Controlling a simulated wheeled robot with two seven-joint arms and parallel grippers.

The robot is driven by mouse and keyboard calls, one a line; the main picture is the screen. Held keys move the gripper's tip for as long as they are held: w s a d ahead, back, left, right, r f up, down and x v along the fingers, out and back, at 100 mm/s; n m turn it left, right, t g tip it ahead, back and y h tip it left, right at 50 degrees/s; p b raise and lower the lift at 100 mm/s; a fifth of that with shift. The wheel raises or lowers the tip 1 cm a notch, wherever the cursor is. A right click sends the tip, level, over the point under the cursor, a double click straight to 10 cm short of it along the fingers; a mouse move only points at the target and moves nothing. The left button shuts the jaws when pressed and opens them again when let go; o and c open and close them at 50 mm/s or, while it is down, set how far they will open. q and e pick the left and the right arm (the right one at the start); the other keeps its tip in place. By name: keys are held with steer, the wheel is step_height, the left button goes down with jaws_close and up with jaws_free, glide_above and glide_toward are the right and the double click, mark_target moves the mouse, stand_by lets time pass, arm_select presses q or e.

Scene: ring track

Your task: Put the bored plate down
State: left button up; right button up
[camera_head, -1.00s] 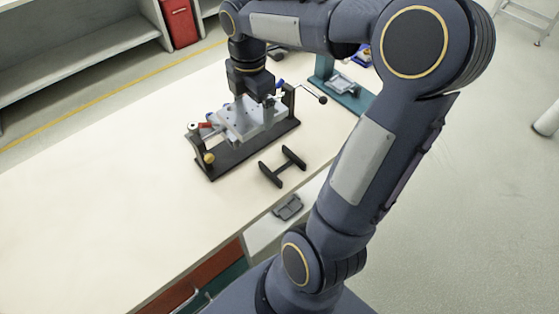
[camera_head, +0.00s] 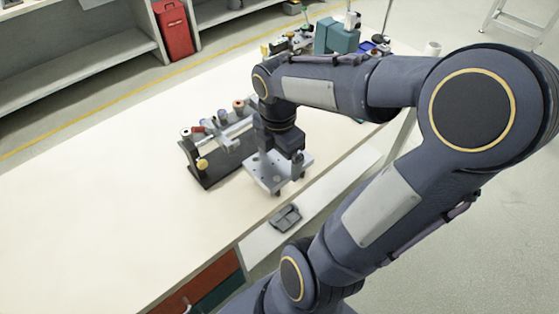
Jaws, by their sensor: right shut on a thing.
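The bored plate (camera_head: 264,176) is a light grey metal plate with small holes, near the front edge of the bench. My right gripper (camera_head: 284,158) is shut on it from above, and the plate looks roughly level. The plate and gripper cover the spot where a small black stand stood, and the stand is hidden. I cannot tell whether the plate touches anything below. My left gripper is not in view.
A black-based fixture (camera_head: 207,176) with rods and a yellow knob stands just left of the plate. A grey tray-like item (camera_head: 286,217) lies in front. A teal machine (camera_head: 337,37) stands farther back. The left side of the bench (camera_head: 95,215) is clear.

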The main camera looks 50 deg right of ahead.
steer(key=w+d+f, duration=0.1)
steer(key=f, duration=0.1)
steer(key=w+d+f, duration=0.1)
steer(key=d+f, duration=0.1)
steer(key=w+d+f, duration=0.1)
steer(key=f, duration=0.1)
steer(key=shift+w+d, duration=0.25)
steer(key=shift+w, duration=0.1)
steer(key=shift+w+d+f+b, duration=0.15)
steer(key=shift+f+b, duration=0.3)
steer(key=shift+f, duration=1.3)
steer(key=shift+f, duration=0.2)
steer(key=o, duration=1.2)
steer(key=shift+o, duration=0.2)
steer(key=shift+r, duration=0.15)
